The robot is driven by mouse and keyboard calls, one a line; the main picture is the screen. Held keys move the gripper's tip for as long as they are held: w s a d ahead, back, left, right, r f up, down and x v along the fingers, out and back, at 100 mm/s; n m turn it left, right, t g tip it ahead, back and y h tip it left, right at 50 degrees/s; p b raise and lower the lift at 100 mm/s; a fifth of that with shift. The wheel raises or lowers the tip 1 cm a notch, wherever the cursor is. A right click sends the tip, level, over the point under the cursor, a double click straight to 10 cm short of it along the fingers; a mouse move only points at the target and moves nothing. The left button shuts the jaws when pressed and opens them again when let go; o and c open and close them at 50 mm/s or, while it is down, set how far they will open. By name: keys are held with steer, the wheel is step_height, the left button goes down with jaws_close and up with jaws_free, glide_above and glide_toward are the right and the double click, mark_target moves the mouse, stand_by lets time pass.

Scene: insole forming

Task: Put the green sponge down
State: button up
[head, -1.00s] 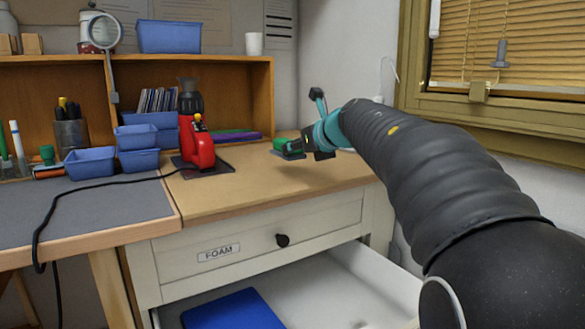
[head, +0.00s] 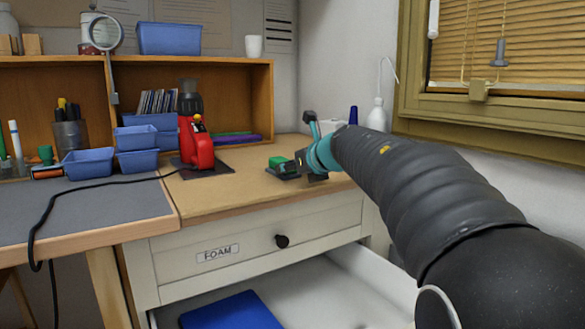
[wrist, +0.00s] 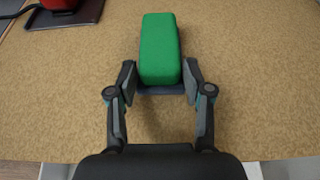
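The green sponge (head: 281,163) is at the right part of the wooden tabletop (head: 235,190), low over or on the surface; I cannot tell if it touches. In the wrist view the sponge (wrist: 160,48) is a long green block pointing away from me, with a dark flat layer showing under its near end. My gripper (wrist: 160,72) has one finger close against each side of the sponge's near half, with no clear gap. In the head view my gripper (head: 300,164) is just right of the sponge and partly hidden by my arm.
A red tool (head: 198,146) stands on a dark mat left of the sponge. Blue bins (head: 137,160) are farther left. A white bottle (head: 377,116) stands behind my arm. The drawer below is open, with a blue sheet (head: 232,311). Tabletop around the sponge is clear.

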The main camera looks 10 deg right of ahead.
steer(key=shift+o, duration=0.5)
steer(key=shift+r, duration=0.2)
steer(key=v, duration=1.2)
steer(key=shift+s+f, duration=0.1)
steer(key=shift+s, duration=0.05)
